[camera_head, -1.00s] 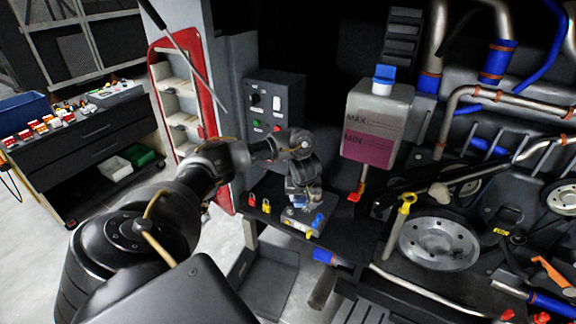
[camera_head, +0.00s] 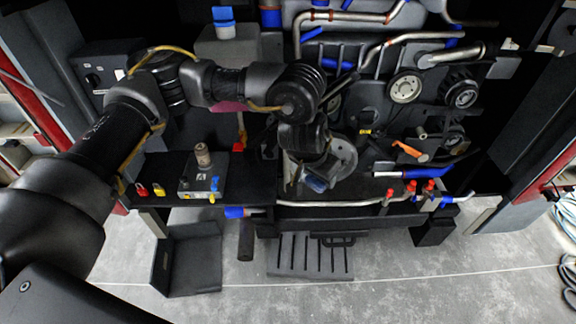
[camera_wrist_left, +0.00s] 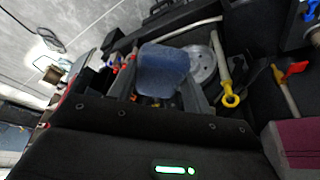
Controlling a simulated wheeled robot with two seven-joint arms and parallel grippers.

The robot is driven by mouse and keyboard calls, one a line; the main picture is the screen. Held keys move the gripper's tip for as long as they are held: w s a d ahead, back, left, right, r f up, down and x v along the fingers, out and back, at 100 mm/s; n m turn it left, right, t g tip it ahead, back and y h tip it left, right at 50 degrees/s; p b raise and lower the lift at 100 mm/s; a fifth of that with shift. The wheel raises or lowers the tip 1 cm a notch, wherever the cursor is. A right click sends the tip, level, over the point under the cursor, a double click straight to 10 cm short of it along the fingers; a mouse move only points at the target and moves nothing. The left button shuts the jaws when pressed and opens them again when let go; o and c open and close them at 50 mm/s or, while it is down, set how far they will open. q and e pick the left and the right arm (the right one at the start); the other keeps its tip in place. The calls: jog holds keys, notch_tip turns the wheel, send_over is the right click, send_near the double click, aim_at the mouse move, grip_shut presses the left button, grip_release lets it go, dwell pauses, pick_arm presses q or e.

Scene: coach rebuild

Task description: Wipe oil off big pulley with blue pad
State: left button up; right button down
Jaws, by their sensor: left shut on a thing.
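The big pulley (camera_head: 346,152) is a grey metal disc in the engine bay, partly hidden by my left arm in the head view. It also shows behind the pad in the left wrist view (camera_wrist_left: 204,66). My left gripper (camera_head: 310,175) is shut on the blue pad (camera_head: 317,184), over the left front part of the pulley. The pad (camera_wrist_left: 163,72) fills the space between the fingers in the wrist view. I cannot tell whether it touches the pulley, and I make out no oil. My right gripper is out of view.
A yellow-ringed dipstick (camera_wrist_left: 229,90) stands beside the pulley. A red-handled valve (camera_wrist_left: 291,72) is further right in the wrist view. Left in the head view, a bench holds a small grey block (camera_head: 201,184) and red and yellow padlocks. Pipes and hoses surround the bay.

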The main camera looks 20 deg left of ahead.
pick_arm(q)
jog(key=s+d+m+g+h, duration=0.1)
jog(key=s+d+m, duration=0.1)
jog(key=s+m, duration=0.4)
notch_tip(320, 180, down, 14)
jog(key=s+a+h+b, duration=0.1)
jog(key=b, duration=1.3)
jog(key=shift+s+a+r+g, duration=0.2)
jog(key=shift+s+g, duration=0.1)
jog(key=shift+s, duration=0.1)
